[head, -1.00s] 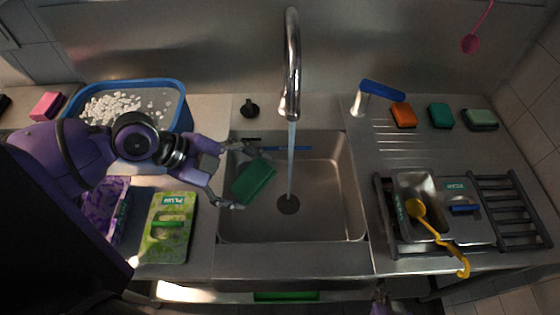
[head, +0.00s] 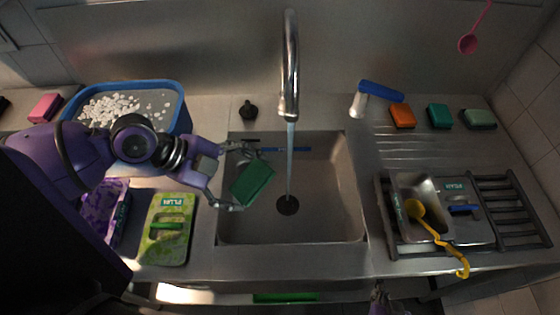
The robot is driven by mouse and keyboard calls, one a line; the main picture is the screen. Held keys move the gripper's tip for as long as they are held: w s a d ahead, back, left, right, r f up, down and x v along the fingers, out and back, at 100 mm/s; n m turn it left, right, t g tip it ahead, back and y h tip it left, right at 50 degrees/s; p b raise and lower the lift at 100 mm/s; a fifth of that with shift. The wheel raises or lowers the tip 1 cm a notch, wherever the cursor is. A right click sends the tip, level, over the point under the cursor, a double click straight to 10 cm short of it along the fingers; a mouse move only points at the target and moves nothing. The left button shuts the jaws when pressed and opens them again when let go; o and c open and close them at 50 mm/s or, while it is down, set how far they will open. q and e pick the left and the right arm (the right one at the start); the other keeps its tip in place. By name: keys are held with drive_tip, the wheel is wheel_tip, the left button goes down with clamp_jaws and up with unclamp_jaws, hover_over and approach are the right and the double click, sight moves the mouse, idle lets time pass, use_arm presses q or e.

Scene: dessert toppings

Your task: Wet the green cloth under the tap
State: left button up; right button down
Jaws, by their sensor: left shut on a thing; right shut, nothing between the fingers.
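The green cloth (head: 252,184) is a dark green, flat block-like piece, held tilted over the left part of the sink basin (head: 325,220). My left gripper (head: 243,180) is shut on it from the left, one finger at its far side and one at its near side. The tap (head: 291,65) stands behind the basin, and a thin stream of water (head: 290,160) falls from it towards the drain (head: 288,205). The cloth is left of the stream, with a small gap between them. My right gripper (head: 378,299) barely shows at the bottom edge, shut and empty.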

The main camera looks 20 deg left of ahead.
drive_tip(key=shift+d, duration=0.15)
use_arm(q)
drive_tip(key=shift+r, duration=0.15)
drive_tip(key=shift+s+a+r+p, duration=0.45)
drive_tip(key=shift+s+r+p, duration=0.1)
drive_tip(key=shift+r+p, duration=0.1)
drive_tip(key=shift+s+a+r, duration=0.1)
drive_tip(key=shift+s+a, duration=0.1)
drive_tip(key=shift+s, duration=0.05)
drive_tip(key=shift+s+a+r, duration=0.45)
drive_tip(key=shift+s+r, duration=0.1)
drive_tip(key=shift+s, duration=0.05)
drive_tip(key=shift+s+a+r, duration=0.4)
drive_tip(key=shift+s+r, duration=0.15)
drive_tip(key=shift+s, duration=0.05)
use_arm(e)
drive_tip(key=w+r, duration=0.2)
drive_tip(key=shift+r+t, duration=0.3)
drive_tip(key=shift+d, duration=0.1)
